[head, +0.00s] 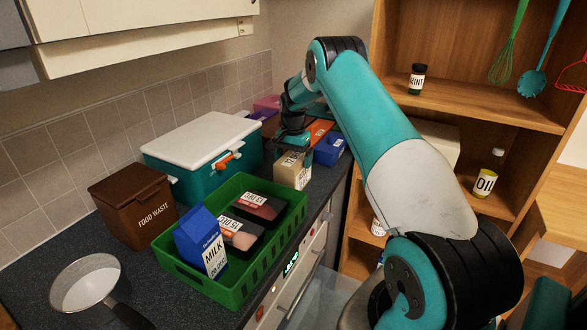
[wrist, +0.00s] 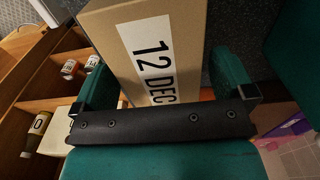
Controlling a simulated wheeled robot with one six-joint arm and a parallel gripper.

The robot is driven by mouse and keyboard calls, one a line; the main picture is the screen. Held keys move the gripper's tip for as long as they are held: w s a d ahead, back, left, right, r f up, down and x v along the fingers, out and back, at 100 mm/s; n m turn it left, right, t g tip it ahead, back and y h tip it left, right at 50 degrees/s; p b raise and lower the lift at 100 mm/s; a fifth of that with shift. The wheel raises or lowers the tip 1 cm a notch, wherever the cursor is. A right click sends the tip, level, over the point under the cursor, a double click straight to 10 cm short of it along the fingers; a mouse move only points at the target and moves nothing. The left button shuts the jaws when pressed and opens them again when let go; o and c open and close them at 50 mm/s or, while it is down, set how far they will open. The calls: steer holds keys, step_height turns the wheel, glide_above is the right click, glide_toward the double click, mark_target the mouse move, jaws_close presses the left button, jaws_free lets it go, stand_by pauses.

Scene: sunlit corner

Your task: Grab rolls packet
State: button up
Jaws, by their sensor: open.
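A beige packet (head: 291,171) stands on the dark counter behind the green crate. Its printed name is not readable, so I cannot confirm that it is the rolls packet. In the wrist view the beige packet (wrist: 112,45) carries a white label reading 12 DEC. My gripper (head: 293,146) is over the packet's top in the head view. In the wrist view my gripper (wrist: 165,82) is open, with one teal finger on each side of the packet. Whether the fingers touch it cannot be told.
A green crate (head: 190,284) in front holds a milk carton (head: 200,243) and two dark meat trays. A teal cooler box (head: 235,158) stands at the left, a blue container (head: 330,150) at the right. A brown food-waste bin (head: 135,205) is near the wall.

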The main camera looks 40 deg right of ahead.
steer(key=shift+f, duration=1.3)
steer(key=c, duration=1)
